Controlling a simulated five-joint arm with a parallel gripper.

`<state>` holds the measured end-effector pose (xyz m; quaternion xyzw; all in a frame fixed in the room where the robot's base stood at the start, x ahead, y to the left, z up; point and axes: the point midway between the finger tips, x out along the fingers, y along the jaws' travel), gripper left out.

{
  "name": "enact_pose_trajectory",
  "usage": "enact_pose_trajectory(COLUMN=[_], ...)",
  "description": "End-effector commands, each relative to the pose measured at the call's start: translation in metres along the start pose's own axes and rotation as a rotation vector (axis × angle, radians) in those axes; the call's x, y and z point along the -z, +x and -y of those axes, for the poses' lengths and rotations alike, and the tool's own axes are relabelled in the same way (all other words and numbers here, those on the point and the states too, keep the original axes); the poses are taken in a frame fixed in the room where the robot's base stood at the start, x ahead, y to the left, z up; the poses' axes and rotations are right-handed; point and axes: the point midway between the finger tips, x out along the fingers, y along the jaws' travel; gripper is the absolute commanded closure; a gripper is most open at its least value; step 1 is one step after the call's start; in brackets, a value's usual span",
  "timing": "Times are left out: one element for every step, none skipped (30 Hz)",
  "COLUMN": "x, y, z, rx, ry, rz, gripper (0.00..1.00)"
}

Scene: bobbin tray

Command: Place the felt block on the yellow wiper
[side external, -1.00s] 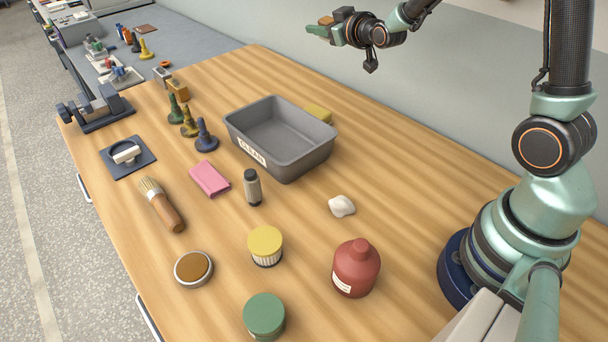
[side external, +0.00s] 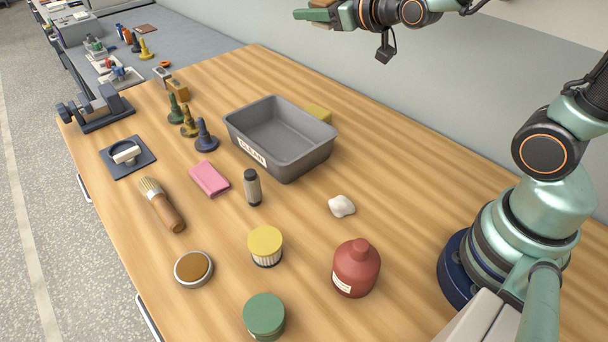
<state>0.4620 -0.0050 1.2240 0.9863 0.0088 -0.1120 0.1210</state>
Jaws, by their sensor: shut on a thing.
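My gripper (side external: 322,13) is at the top edge of the side external view, high above the far side of the bench. It is shut on a brown block, the felt block (side external: 322,3), which is partly cut off by the frame edge and partly hidden by a finger.
The grey tray (side external: 241,140) marked CLEAN stands in front of the wiper. A pink block (side external: 209,179), a grey bottle (side external: 252,188), a white lump (side external: 341,206), a red bottle (side external: 356,268) and a yellow-lidded jar (side external: 265,244) stand nearer. The bench right of the wiper is clear.

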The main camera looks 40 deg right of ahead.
Motion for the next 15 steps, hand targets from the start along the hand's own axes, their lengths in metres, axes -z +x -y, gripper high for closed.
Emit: enact_pose_trajectory(x=[-0.001,-0.002,-0.003,-0.005,-0.006,-0.009,-0.011,-0.013,-0.016,-0.019,-0.021,-0.025,-0.029,-0.032,-0.036], y=[0.007,0.011,0.018,0.023,0.029,0.037,0.043,0.049,0.057,0.063,0.069,0.076,0.082,0.087,0.094], z=[-0.004,-0.007,-0.012,-0.015,-0.019,-0.025,-0.029,-0.033,-0.039,-0.043,-0.048,-0.053,-0.058,-0.062,-0.067], rx=[-0.009,-0.014,-0.024,-0.031,-0.038,-0.049,-0.057,-0.066,-0.076,-0.084,-0.093,-0.103,-0.111,-0.119,-0.128], ry=[0.012,0.020,0.034,0.045,0.057,0.073,0.087,0.098,0.116,0.128,0.140,0.158,0.169,0.181,0.197], rz=[0.004,0.006,0.009,0.012,0.013,0.015,0.018,0.018,0.019,0.021,0.022,0.022,0.023,0.024,0.024], gripper=[1.00,1.00,1.00,1.00,1.00,1.00,1.00,1.00,1.00,1.00,1.00,1.00,1.00,1.00,1.00])
